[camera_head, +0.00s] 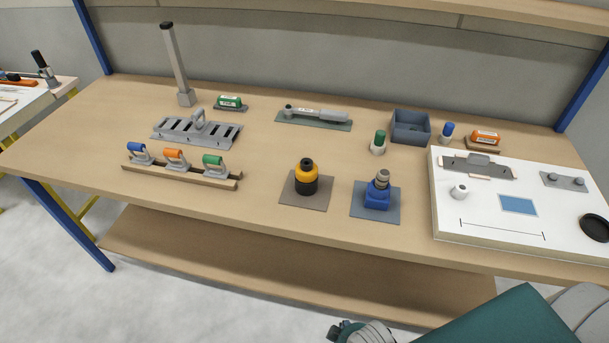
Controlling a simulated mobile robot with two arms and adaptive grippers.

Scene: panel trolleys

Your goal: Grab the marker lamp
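No label tells me which thing is the marker lamp. A yellow-and-black round device (306,177) stands upright on a brown square mat near the front middle of the workbench, and it could be the lamp. A blue device with a grey-brown top (378,191) stands on a grey mat to its right. Small capped cylinders, one green and white (378,143) and one blue and white (446,133), stand farther back. Part of my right arm shows at the bottom right, below the bench front, but its fingertips do not show. My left gripper is not in view.
The wooden workbench (250,215) also holds a grey slotted rack (197,131), a rail with three coloured-handled clamps (177,160), a grey bin (411,127) and a tall post (177,65). A white board (490,220) covers the right end.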

